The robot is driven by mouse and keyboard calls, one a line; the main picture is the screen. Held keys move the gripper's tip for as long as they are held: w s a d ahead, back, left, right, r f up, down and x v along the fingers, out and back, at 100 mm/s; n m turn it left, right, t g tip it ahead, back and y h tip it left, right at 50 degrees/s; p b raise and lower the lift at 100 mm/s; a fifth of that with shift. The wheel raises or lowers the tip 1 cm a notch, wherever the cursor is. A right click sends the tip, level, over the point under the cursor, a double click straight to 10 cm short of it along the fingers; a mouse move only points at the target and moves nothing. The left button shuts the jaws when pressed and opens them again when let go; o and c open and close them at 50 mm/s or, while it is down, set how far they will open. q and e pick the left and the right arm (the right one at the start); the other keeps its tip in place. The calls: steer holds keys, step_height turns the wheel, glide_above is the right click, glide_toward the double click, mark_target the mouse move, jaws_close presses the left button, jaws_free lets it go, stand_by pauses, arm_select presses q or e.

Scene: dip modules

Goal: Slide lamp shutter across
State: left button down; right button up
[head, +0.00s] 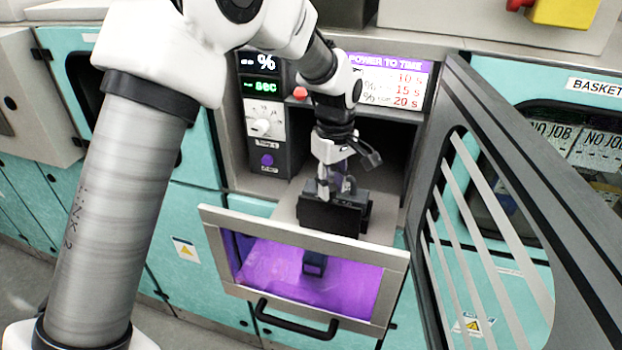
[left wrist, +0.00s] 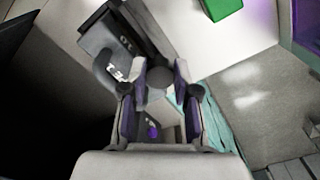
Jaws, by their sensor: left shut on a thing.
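A dark block-shaped housing (head: 335,215), which I take to be the lamp shutter's part, sits on the pale shelf in the open bay. My left gripper (head: 338,187) reaches down onto the top of this block and is shut on a small piece there. In the left wrist view, a grey rounded knob (left wrist: 158,80) sits between the fingers of my left gripper (left wrist: 158,98). A dark block (left wrist: 120,40) with a grey curved part lies just beyond the fingers. The fingers hide much of the held piece. My right gripper is not in view.
A framed flap with a purple-lit window (head: 310,272) and a black handle (head: 296,320) is in front below the shelf. A dark slotted door (head: 500,200) stands open at the right. A control panel (head: 265,115) borders the bay's left side.

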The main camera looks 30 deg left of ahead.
arm_select(q)
steer(key=shift+a, duration=0.1)
steer(key=c, duration=1)
jaws_free()
steer(key=shift+d, duration=0.2)
steer(key=shift+o, duration=0.7)
steer(key=shift+w+d, duration=0.15)
steer(key=shift+w, duration=0.05)
steer(key=shift+r, duration=0.3)
step_height(320, 180, up, 11)
steer(key=shift+r, duration=0.1)
